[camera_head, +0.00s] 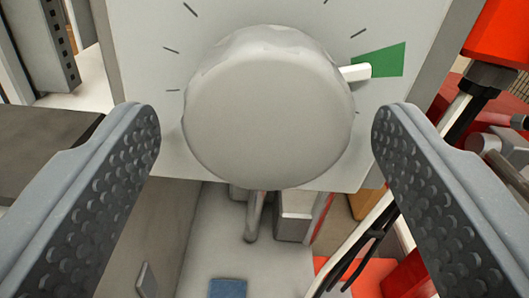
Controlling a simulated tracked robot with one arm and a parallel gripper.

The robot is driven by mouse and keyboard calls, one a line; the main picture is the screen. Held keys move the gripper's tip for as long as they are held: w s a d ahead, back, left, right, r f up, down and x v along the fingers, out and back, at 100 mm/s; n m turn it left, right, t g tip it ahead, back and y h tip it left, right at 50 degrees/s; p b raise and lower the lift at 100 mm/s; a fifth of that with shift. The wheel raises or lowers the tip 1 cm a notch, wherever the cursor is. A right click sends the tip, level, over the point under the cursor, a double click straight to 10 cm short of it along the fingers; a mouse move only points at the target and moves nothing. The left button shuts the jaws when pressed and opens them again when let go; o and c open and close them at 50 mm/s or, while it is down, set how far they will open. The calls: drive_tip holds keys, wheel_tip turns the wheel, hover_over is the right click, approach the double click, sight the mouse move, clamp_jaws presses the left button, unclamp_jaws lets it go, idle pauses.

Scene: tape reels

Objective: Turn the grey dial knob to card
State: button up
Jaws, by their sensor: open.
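The grey dial knob (268,115) is a large round knob on a pale panel (140,50), in the upper middle of the view. Its white pointer (356,72) sticks out to the right and slightly up, its tip at the inner end of a green wedge mark (388,61). Short dark tick marks stand around the knob. My gripper (265,125) is open, with one studded finger left of the knob and one right of it. A gap shows between each finger and the knob. No card shows that I can make out.
Below the panel is a pale recess with a blue item (227,288) at the bottom. Red and orange parts and black and white cables (365,245) lie at the right. A dark flat surface (40,140) is at the left, behind the left finger.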

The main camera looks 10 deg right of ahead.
drive_tip(key=s+b, duration=0.1)
drive_tip(key=s, duration=1.2)
drive_tip(key=shift+f, duration=0.1)
drive_tip(key=s+r+m+g+b, duration=0.1)
drive_tip(key=s+r, duration=0.6)
drive_tip(key=r, duration=0.6)
drive_tip(key=s+r+m+g+b, duration=0.1)
drive_tip(key=s+r, duration=0.6)
drive_tip(key=r, duration=0.6)
drive_tip(key=s+r, duration=0.5)
drive_tip(key=s, duration=0.5)
drive_tip(key=shift+s+r+n+g+b, duration=0.3)
drive_tip(key=shift+b, duration=0.1)
drive_tip(key=shift+a, duration=0.1)
